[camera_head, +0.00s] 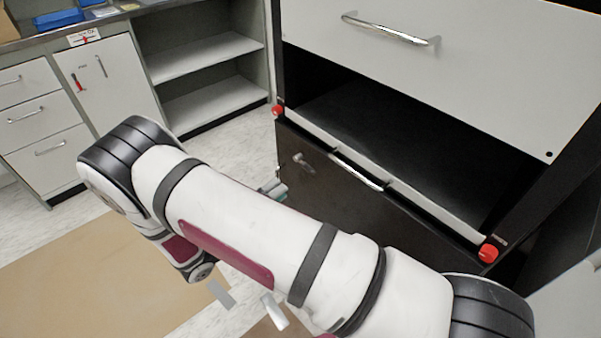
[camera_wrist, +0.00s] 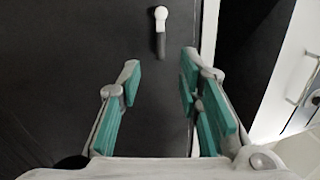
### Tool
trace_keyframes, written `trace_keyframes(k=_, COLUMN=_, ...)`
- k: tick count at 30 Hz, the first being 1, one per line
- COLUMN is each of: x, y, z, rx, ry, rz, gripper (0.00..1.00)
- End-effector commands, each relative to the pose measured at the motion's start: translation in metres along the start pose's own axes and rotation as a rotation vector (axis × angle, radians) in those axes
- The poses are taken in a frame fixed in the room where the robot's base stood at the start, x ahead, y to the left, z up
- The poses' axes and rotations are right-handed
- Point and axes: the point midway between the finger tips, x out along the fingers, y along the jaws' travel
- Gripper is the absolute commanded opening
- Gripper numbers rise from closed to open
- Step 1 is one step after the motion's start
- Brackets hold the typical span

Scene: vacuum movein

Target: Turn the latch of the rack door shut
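The rack door (camera_head: 350,205) is a dark panel low on the rack, partly hidden by my arm in the head view. Its latch (camera_head: 303,161) is a small silvery piece near the door's upper left. In the wrist view the latch (camera_wrist: 160,30) has a pale round hub at the top and a dark lever hanging straight down. My gripper (camera_wrist: 159,75) is open, its teal-padded fingers spread to either side below the latch. Nothing is between them. In the head view only a bit of my gripper (camera_head: 271,188) shows past my arm.
Above the door is a dark open bay in the rack, with red knobs (camera_head: 278,111) (camera_head: 488,251) at its front corners. A pale drawer front (camera_head: 470,75) with a metal handle is above that. Grey cabinets (camera_head: 45,125) and open shelves (camera_head: 210,55) stand at the left.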

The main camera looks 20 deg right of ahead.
Motion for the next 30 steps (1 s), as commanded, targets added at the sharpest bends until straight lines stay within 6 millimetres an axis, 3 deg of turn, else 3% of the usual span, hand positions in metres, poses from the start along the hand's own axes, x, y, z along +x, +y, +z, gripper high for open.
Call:
trace_keyframes(k=6, x=0.044, y=0.0, z=-0.001, rx=0.001, ry=0.004, rz=-0.001, gripper=0.32)
trace_keyframes(k=12, x=0.073, y=0.0, z=0.0, rx=0.002, ry=0.003, rz=0.001, gripper=0.32)
trace_keyframes(k=18, x=0.087, y=0.0, z=-0.001, rx=0.002, ry=0.002, rz=0.0, gripper=0.32)
trace_keyframes(k=27, x=0.089, y=0.0, z=0.0, rx=0.003, ry=0.001, rz=0.001, gripper=0.32)
trace_keyframes(k=30, x=0.089, y=0.0, z=0.0, rx=0.003, ry=0.001, rz=0.001, gripper=0.1)
